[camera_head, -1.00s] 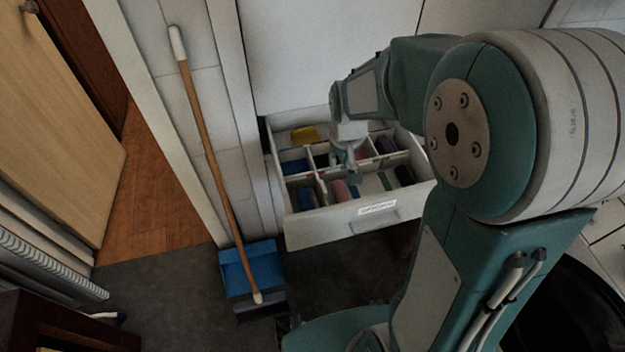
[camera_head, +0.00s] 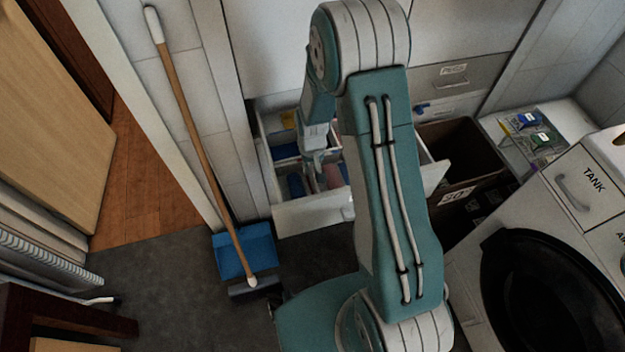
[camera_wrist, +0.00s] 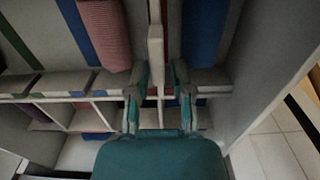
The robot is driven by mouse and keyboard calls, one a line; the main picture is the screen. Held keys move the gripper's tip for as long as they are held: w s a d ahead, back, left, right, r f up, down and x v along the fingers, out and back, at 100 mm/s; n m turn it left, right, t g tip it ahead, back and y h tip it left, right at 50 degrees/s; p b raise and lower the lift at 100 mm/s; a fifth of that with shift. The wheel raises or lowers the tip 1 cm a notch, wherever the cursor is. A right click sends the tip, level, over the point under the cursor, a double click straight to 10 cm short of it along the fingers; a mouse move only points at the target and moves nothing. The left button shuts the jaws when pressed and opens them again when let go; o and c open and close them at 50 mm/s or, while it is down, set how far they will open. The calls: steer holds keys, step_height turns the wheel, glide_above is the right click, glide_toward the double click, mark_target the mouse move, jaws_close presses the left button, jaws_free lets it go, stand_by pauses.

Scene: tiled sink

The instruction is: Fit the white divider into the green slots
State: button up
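The white divider (camera_wrist: 155,45) stands on edge in the drawer in the wrist view, between a pink roll (camera_wrist: 105,35) and a blue item (camera_wrist: 205,30). A red stripe runs beside it. My gripper (camera_wrist: 160,78) has its two fingers apart, one on each side of the divider; a gap shows on the right, and contact on the left is unclear. A green slot marking (camera_wrist: 19,45) lies on the drawer floor at far left, with a blue stripe (camera_wrist: 76,32) between. In the head view my gripper (camera_head: 317,165) is down in the open drawer (camera_head: 300,216).
A cross partition (camera_wrist: 60,85) separates the drawer's compartments. A brown bin (camera_head: 455,150) stands right of the drawer. A broom (camera_head: 200,140) and blue dustpan (camera_head: 245,252) are at left. A washing machine (camera_head: 480,270) is at right.

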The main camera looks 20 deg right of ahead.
mark_target(313, 178)
step_height(313, 178, down, 6)
steer(key=shift+r, duration=0.1)
jaws_close()
